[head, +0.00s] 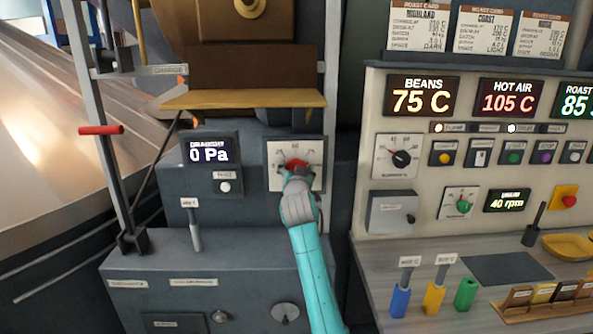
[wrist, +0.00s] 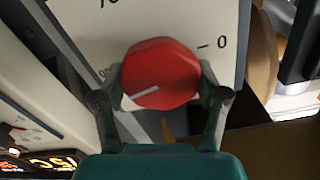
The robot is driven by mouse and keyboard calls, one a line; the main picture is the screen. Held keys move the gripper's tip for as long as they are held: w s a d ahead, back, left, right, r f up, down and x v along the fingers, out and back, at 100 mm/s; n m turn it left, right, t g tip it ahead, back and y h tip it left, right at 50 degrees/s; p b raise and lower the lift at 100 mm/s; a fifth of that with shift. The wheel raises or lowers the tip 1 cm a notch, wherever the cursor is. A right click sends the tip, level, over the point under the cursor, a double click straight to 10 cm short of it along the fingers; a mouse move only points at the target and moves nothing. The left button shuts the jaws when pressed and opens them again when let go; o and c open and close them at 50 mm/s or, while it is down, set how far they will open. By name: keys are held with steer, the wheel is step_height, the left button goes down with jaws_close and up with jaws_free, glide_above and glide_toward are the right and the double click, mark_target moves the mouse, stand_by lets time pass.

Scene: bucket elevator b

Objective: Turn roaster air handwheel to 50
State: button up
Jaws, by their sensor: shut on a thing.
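The red handwheel (head: 296,164) sits on a pale dial plate (head: 315,180) with a numbered scale, right of the "0 Pa" display. In the head view I read 50 at the top of the scale; other figures are small. My gripper (head: 297,178) is at the handwheel and partly covers it. In the wrist view the handwheel (wrist: 168,65) is a faceted red knob, and my gripper (wrist: 160,92) is shut on it, one finger on each side. A white line on the knob slants toward the lower left there. A 0 shows right of it; other figures are cut off or partly hidden.
A wooden shelf (head: 240,98) juts out above the dial. The draught display (head: 209,152) and a small lever (head: 193,225) are to the left. The control panel (head: 440,225) stands to the right, with colored handles (head: 434,296) on its ledge.

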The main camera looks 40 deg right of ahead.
steer(key=n, duration=0.4)
steer(key=shift+a+n, duration=0.1)
steer(key=shift+n, duration=0.2)
steer(key=n, duration=0.3)
steer(key=shift+w+n, duration=0.1)
steer(key=shift+n, duration=0.3)
steer(key=n, duration=0.3)
steer(key=shift+a+f+n, duration=0.1)
steer(key=shift+n, duration=2)
steer(key=o, duration=1.2)
steer(key=shift+c, duration=0.2)
